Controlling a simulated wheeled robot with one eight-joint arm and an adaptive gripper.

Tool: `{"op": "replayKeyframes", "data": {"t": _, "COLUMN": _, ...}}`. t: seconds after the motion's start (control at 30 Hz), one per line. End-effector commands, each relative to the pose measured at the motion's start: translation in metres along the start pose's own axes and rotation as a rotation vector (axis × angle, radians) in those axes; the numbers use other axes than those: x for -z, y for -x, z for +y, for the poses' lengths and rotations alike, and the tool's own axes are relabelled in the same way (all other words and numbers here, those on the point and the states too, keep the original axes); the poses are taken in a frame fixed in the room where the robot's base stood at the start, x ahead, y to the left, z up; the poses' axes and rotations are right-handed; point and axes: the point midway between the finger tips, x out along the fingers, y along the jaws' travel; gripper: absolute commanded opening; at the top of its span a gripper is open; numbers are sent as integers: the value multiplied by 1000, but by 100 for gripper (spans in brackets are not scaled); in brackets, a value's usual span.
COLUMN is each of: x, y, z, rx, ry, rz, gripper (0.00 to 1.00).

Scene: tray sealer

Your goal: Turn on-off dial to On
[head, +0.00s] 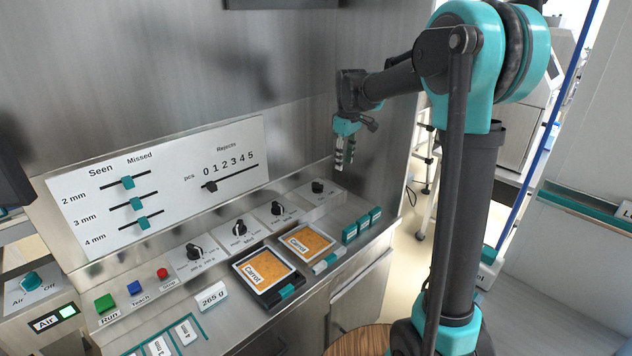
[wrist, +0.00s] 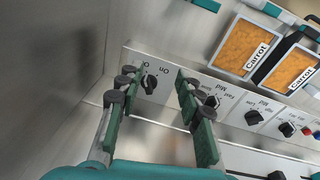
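The on-off dial is a black knob (head: 318,187) on a pale plate at the right end of the sloped dial row. In the wrist view the knob (wrist: 149,84) appears between my fingers, with an upside-down "On" beside it; the other label is partly hidden by a finger. Which label the knob points at is too small to tell. My gripper (head: 345,155) hangs above and to the right of this dial in the head view, apart from it. In the wrist view my gripper (wrist: 158,78) is open, with nothing between its fingers.
Other black dials, such as the nearest one (head: 278,209), run along the row to the left. Two carrot trays (head: 311,241) and teal-ended blocks (head: 362,224) lie in front. A steel wall (head: 290,75) rises behind. A teal Air dial (head: 31,280) is far left.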

Motion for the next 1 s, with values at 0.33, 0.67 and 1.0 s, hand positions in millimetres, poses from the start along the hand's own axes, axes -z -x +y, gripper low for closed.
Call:
{"op": "replayKeyframes", "data": {"t": 0.33, "x": 118, "y": 17, "z": 15, "rx": 77, "ry": 357, "rz": -67, "gripper": 36}}
{"op": "replayKeyframes", "data": {"t": 0.67, "x": 133, "y": 3, "z": 13, "rx": 91, "ry": 417, "rz": -76, "gripper": 36}}
{"op": "replayKeyframes", "data": {"t": 1.0, "x": 127, "y": -61, "z": 8, "rx": 90, "ry": 415, "rz": -76, "gripper": 36}}
